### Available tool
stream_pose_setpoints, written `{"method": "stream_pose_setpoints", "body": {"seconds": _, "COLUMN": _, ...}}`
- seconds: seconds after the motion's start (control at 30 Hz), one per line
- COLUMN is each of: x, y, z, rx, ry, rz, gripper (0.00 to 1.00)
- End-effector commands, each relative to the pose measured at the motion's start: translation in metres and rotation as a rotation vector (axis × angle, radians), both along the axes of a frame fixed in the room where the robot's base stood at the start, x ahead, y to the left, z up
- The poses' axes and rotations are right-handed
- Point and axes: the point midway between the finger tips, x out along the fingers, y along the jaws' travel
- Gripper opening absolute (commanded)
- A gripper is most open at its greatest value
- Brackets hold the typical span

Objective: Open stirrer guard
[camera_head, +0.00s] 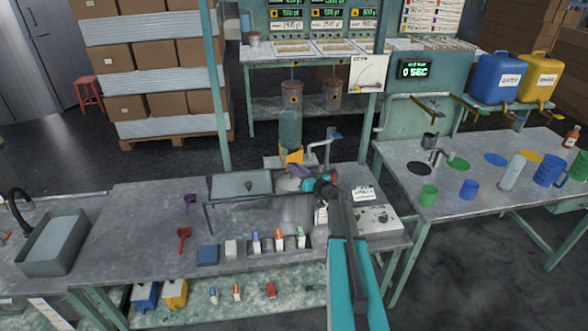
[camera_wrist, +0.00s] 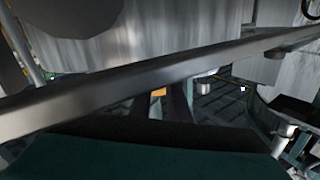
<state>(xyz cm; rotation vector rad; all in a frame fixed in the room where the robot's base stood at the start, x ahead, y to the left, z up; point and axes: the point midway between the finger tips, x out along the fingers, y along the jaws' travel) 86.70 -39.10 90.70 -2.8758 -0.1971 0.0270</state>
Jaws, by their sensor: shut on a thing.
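My gripper (camera_head: 299,172) is at the back right of the near workbench, beside the stirrer stand. It is shut on a long grey metal bar (camera_wrist: 110,84), which crosses the wrist view diagonally in front of the dark fingers (camera_wrist: 165,106). I cannot tell for sure whether this bar belongs to the stirrer guard. A flat grey panel (camera_head: 236,184) with a small dark knob lies just left of my gripper. A tall glass vessel (camera_head: 290,128) stands behind, above an orange part (camera_head: 291,156). My wrist and arm hide much of the area around the grip.
A control box (camera_head: 376,219) with a knob sits right of my arm. Several small bottles (camera_head: 278,237) stand along the front edge, with a red scoop (camera_head: 184,236) and a purple one (camera_head: 190,200) to the left. The bench left of these is mostly clear, up to the sink (camera_head: 34,262).

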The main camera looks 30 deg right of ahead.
Motion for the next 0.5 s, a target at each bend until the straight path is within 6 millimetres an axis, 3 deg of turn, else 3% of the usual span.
{"method": "stream_pose_setpoints", "body": {"seconds": 0.03, "x": -0.0003, "y": -0.0045, "z": 0.0029, "rx": 0.003, "ry": -0.003, "rz": -0.009, "gripper": 0.00}}
{"method": "stream_pose_setpoints", "body": {"seconds": 0.07, "x": -0.0002, "y": -0.0043, "z": 0.0029, "rx": 0.004, "ry": -0.003, "rz": -0.009, "gripper": 0.20}}
{"method": "stream_pose_setpoints", "body": {"seconds": 0.17, "x": 0.0003, "y": -0.0026, "z": 0.0024, "rx": 0.003, "ry": -0.003, "rz": -0.007, "gripper": 0.35}}
{"method": "stream_pose_setpoints", "body": {"seconds": 0.5, "x": 0.0004, "y": 0.0015, "z": 0.0006, "rx": 0.002, "ry": -0.001, "rz": 0.000, "gripper": 0.35}}
